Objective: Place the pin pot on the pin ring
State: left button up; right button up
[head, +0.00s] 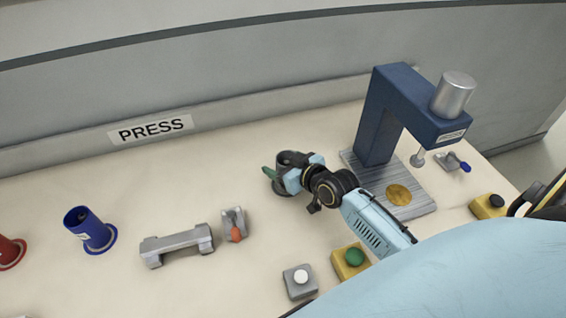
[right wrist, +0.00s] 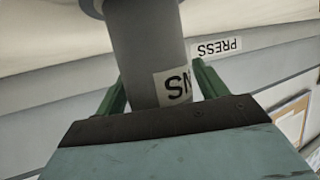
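The pin pot (head: 291,158) is a dark grey cylinder in the middle of the table, left of the press. In the right wrist view the pot (right wrist: 147,50) shows upside down, with a white label reading partly "NS". My right gripper (head: 283,178) is at the pot, and its green fingers (right wrist: 160,88) lie close along both sides, shut on it. A dark rim shows at the pot's foot in the head view; I cannot tell whether this is the pin ring or part of the pot. My left gripper is not in view.
A blue press (head: 378,120) stands right of the pot. A blue pot (head: 90,231) and a red one (head: 10,251) are at the left. A grey bracket (head: 178,245), a clamp (head: 234,224) and button boxes (head: 299,284) lie nearer.

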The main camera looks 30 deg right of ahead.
jog(key=shift+r, duration=0.25)
jog(key=p+v, duration=0.1)
jog(key=v, duration=1.1)
jog(key=shift+p, duration=0.4)
